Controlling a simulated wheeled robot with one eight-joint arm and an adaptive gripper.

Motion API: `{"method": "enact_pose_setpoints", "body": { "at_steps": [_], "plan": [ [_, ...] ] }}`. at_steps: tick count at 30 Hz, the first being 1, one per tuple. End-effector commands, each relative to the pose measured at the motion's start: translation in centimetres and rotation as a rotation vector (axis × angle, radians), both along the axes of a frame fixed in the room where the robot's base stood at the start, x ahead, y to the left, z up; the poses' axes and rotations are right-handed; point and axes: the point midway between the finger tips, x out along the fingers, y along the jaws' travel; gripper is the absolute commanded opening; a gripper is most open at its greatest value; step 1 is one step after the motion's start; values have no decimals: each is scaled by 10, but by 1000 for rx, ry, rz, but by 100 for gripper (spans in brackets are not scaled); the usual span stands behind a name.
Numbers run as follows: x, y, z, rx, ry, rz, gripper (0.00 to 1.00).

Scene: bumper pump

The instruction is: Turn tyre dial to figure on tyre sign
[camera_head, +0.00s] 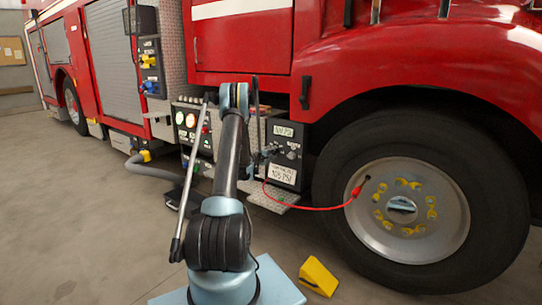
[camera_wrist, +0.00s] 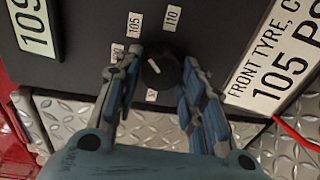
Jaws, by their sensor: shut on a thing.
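The tyre dial (camera_wrist: 161,72) is a small dark round knob with a white pointer mark, on a dark panel. Number tags stand around it; 105 (camera_wrist: 134,25) and 110 (camera_wrist: 173,19) can be read, others are partly hidden. The pointer mark is on the dial's upper-left part; its exact setting is hard to tell. The white tyre sign (camera_wrist: 285,55) reads "FRONT TYRE" and 105 PSI; it also shows in the head view (camera_head: 284,173). My gripper (camera_wrist: 160,88) is shut on the dial, one finger on each side. In the head view my gripper (camera_head: 268,153) is at the panel.
A pale display reading 109 (camera_wrist: 34,26) is on the same panel. A red hose (camera_head: 310,207) runs from the panel to the front wheel (camera_head: 407,210). Gauges (camera_head: 186,119) are left of my arm. A yellow chock (camera_head: 318,277) lies on the floor. Diamond-plate metal (camera_wrist: 70,120) lies below the panel.

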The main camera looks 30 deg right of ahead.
Motion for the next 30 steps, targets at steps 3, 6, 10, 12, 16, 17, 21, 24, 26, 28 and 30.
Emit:
{"method": "enact_pose_setpoints", "body": {
  "at_steps": [3,6,10,12,16,17,21,24,26,28,30],
  "plan": [
    [3,3,-1,1,1,6,13],
    [3,3,-1,1,1,6,13],
    [3,3,-1,2,1,6,13],
    [3,3,-1,1,0,6,48],
    [2,2,-1,1,1,4,58],
    [2,2,-1,1,1,4,58],
    [1,2,0,1,1,3,58],
    [0,2,0,0,1,2,58],
    [-1,5,0,1,1,2,58],
    [-4,10,0,1,1,2,58],
    [-8,18,1,0,2,2,58]
  ]
}}
